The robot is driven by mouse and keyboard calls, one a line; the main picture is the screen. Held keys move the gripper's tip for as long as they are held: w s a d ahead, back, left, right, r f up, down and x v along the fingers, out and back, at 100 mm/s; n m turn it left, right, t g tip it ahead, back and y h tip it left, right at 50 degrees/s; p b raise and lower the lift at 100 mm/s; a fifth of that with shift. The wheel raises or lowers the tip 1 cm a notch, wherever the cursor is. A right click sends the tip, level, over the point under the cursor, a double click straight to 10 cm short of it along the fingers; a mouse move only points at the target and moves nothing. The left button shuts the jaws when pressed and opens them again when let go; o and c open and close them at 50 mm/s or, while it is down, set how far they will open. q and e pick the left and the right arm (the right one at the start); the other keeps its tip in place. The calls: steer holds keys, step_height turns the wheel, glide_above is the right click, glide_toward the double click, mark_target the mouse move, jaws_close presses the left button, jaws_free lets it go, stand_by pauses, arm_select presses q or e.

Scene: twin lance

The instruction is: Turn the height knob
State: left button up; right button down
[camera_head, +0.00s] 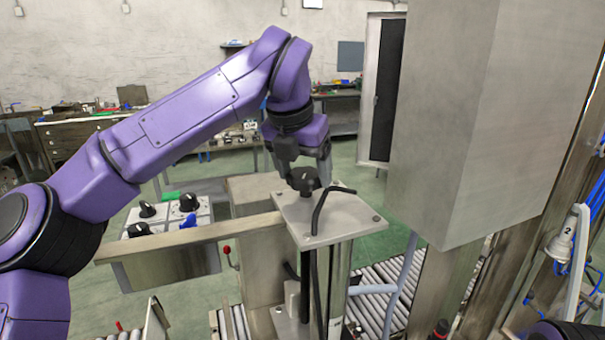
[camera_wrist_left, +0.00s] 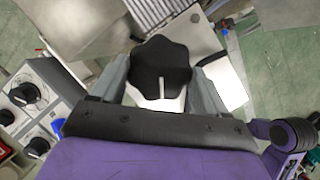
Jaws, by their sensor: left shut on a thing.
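The height knob (camera_head: 304,180) is black and lobed and sits on top of a light metal plate (camera_head: 340,213). In the left wrist view the knob (camera_wrist_left: 160,72) shows from above, with a white line pointing toward the gripper's palm. My left gripper (camera_head: 308,165) comes down on the knob from above and behind. In the left wrist view its two grey fingers (camera_wrist_left: 160,85) are on either side of the knob, shut on it. My right gripper is not in view.
A bent black rod (camera_head: 322,207) rises beside the knob on the plate. A control panel with several black knobs (camera_head: 147,210) and a blue switch (camera_head: 188,221) is at the left. A large metal box (camera_head: 435,120) stands close at the right. Rollers (camera_head: 378,305) lie below.

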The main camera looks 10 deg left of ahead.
arm_select(q)
steer(key=n, duration=0.2)
steer(key=n+y, duration=0.1)
steer(key=shift+d+f+n+y, duration=0.1)
steer(key=shift+d+n+y, duration=0.1)
steer(key=shift+n+y, duration=0.15)
steer(key=n+y, duration=0.1)
steer(key=n, duration=0.4)
steer(key=shift+d+g+y, duration=0.2)
steer(key=shift+g+y, duration=0.1)
steer(key=shift+y, duration=0.05)
steer(key=o, duration=0.9)
steer(key=shift+w, duration=0.1)
steer(key=shift+o, duration=0.8)
steer(key=shift+w+a, duration=0.1)
steer(key=p+v, duration=0.2)
steer(key=v, duration=0.8)
steer(key=shift+r+p, duration=0.25)
steer(key=shift+p, duration=0.15)
